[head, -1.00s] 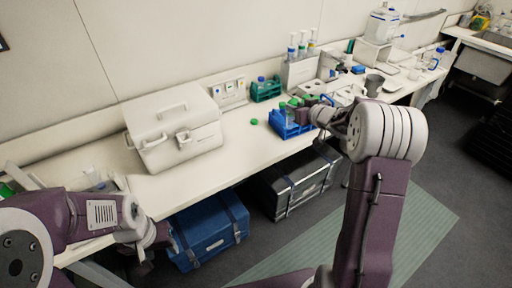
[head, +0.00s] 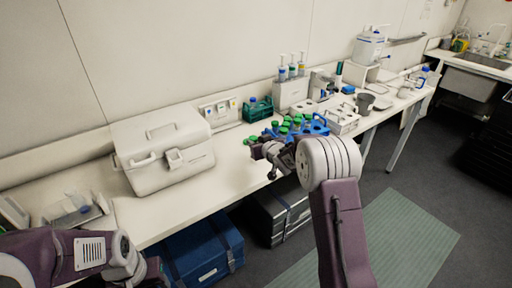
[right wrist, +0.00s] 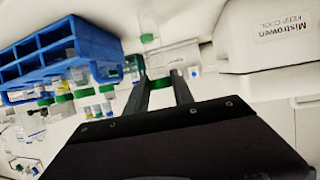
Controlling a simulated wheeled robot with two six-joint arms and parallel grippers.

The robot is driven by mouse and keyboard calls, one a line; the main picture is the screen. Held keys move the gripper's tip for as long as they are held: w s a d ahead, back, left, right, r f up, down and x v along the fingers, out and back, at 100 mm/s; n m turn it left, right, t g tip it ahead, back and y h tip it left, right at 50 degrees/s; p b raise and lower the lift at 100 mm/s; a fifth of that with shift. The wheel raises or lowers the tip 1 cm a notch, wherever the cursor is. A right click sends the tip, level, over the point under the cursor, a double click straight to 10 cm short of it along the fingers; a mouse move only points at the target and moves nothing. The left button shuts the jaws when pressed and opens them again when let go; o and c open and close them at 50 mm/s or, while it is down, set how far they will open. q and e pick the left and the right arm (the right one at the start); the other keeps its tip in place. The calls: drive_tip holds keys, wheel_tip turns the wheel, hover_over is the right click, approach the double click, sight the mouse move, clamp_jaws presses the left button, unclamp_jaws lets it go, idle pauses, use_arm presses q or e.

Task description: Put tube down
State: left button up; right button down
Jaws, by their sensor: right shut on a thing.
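My right gripper (head: 258,151) is low over the front edge of the bench, just left of the blue tube rack (head: 318,126). I cannot tell whether the held tube touches the bench. My left gripper (head: 155,272) is low at the left, mostly hidden by its arm, its fingers unclear.
A white cool box (head: 160,150) stands left on the bench (head: 190,205). Blue (head: 205,255) and black cases sit under the bench. Bare bench lies between cool box and rack.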

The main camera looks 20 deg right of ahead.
drive_tip(key=shift+w+d+f, duration=0.1)
drive_tip(key=shift+w+f, duration=0.05)
drive_tip(key=shift+f, duration=0.55)
drive_tip(key=c, duration=1.1)
unclamp_jaws()
drive_tip(key=shift+f, duration=0.15)
